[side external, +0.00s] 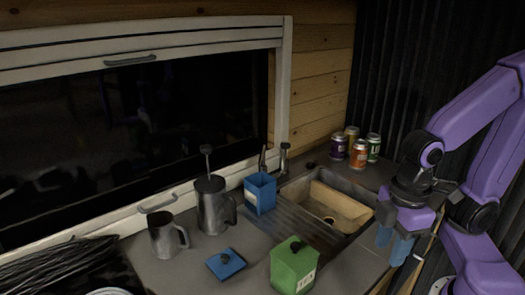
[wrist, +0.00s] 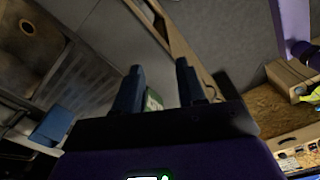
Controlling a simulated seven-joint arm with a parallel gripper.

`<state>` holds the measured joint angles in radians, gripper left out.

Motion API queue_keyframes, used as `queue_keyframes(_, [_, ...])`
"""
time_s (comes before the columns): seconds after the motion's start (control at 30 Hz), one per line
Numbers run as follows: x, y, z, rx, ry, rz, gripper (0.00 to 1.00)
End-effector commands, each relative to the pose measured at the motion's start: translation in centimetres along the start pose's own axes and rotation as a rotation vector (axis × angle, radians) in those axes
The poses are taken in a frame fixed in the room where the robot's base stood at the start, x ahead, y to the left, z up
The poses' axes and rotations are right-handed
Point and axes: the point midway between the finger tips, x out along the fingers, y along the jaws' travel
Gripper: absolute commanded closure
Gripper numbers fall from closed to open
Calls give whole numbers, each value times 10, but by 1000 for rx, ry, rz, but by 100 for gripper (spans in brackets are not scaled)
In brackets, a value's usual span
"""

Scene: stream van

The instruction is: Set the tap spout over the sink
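The sink (side external: 341,203) is a rectangular basin with a drain, set in the counter at right of centre. It also shows at the upper left of the wrist view (wrist: 38,60). A metal tap (side external: 284,157) stands upright at the sink's back left corner; its spout direction is too small and dark to tell. The tap cannot be made out in the wrist view. My gripper (side external: 392,250) hangs at the counter's right front, in front of the sink and away from the tap. Its blue fingers are apart in the wrist view (wrist: 158,72), with nothing held between them.
A blue open container (side external: 260,193) stands left of the sink near the tap. Several cans (side external: 359,153) stand behind the sink's right end.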

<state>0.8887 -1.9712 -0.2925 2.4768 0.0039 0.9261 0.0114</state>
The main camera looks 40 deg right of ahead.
Motion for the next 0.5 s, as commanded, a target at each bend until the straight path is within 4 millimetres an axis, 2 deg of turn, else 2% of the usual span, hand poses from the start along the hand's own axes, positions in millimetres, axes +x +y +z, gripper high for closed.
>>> queue_keyframes(0.17, [-23, 23, -44, 179, 12, -8, 61])
queue_keyframes(0.3, [-49, 57, -89, 385, 24, -18, 61])
queue_keyframes(0.5, [-84, 116, -139, 676, 43, -35, 61])
